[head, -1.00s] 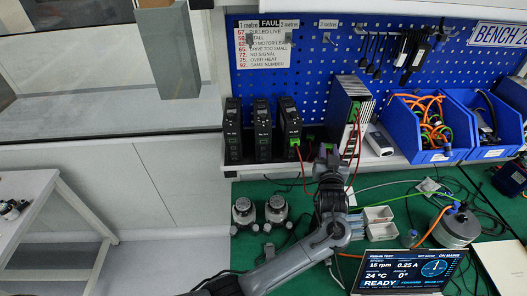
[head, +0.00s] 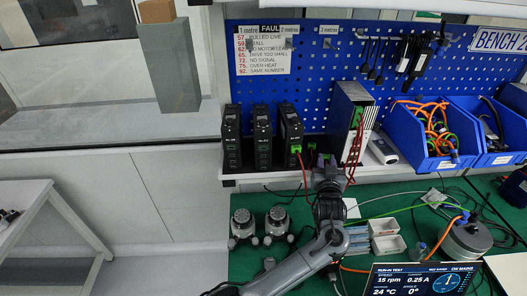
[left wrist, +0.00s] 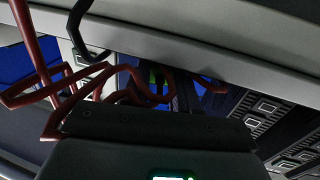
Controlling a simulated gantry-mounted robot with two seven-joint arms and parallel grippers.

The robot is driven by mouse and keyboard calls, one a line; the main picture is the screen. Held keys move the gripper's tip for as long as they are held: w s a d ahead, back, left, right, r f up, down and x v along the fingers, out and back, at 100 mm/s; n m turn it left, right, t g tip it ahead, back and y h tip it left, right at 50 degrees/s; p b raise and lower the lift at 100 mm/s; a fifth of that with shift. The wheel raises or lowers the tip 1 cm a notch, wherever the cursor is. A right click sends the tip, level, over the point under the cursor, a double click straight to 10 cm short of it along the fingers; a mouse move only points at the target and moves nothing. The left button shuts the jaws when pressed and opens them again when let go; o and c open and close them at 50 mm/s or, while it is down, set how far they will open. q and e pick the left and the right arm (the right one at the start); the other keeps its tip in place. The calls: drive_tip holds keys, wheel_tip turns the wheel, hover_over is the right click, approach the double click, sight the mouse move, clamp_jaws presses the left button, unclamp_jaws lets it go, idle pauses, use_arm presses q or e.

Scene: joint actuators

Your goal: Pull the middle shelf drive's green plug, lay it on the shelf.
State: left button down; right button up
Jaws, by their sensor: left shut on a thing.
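Three slim black drives stand upright in a row on the shelf (head: 262,176): a left one (head: 232,135), a middle one (head: 262,135) and a right one (head: 290,128). A green connector with red wire shows low on the right drive's front (head: 295,149); no bright green shows on the middle drive. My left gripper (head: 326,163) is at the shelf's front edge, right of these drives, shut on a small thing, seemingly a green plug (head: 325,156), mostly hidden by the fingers. In the left wrist view a green bit (left wrist: 155,78) shows among red wires beyond the gripper body. My right gripper is out of view.
A larger silver-sided unit (head: 352,120) stands right of my gripper, with red wires hanging before it. Blue bins (head: 420,150) with cables are further right. Two grey round motors (head: 277,222), small trays (head: 388,243) and a display (head: 420,279) are on the green mat.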

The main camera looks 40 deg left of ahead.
use_arm(q)
drive_tip(key=c, duration=0.8)
unclamp_jaws()
drive_tip(key=p+v, duration=0.1)
drive_tip(key=v, duration=0.9)
drive_tip(key=shift+s+d, duration=0.2)
drive_tip(key=shift+s, duration=0.15)
